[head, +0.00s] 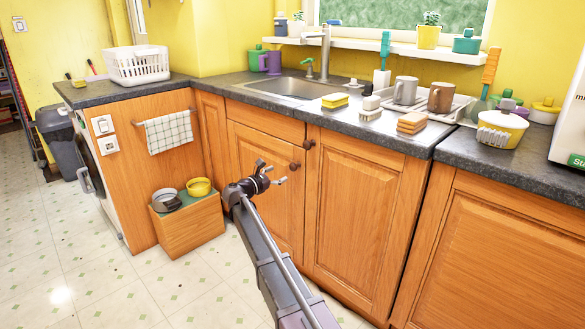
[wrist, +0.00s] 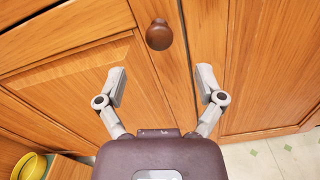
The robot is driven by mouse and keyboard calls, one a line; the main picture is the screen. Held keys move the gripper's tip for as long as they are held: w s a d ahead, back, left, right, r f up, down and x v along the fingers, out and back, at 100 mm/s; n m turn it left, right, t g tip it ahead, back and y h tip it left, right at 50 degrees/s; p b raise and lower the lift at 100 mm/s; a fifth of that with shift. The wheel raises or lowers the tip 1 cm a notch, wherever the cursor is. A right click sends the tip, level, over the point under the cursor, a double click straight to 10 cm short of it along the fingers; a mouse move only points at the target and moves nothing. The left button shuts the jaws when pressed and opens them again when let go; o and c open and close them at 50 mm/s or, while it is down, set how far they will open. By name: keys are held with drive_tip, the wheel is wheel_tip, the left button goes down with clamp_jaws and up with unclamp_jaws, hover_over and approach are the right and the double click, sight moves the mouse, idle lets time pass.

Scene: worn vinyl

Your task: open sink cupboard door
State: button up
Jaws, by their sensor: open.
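The sink cupboard has two orange wooden doors below the sink (head: 292,88): a left door (head: 262,190) under a plain top panel, and a taller right door (head: 352,225). A round brown knob (head: 295,167) sits at the left door's upper right corner, and a second knob (head: 309,144) at the right door's upper left. Both doors look shut. My gripper (head: 283,173) is open and empty in front of the left door. In the wrist view, one knob (wrist: 159,34) shows beyond and between the spread fingertips (wrist: 161,78), apparently untouched.
A wooden box (head: 190,225) with a grey bowl (head: 166,200) and a yellow bowl (head: 199,187) stands on the floor left of the left door. The dark worktop (head: 350,122) overhangs the doors and carries sponges, mugs and a rack. The floor (head: 110,290) at front left is clear.

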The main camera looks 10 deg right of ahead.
sight(292, 167)
drive_tip(key=x, duration=0.8)
drive_tip(key=shift+w+d, duration=0.1)
clamp_jaws()
drive_tip(key=shift+a, duration=0.25)
drive_tip(key=shift+d, duration=0.2)
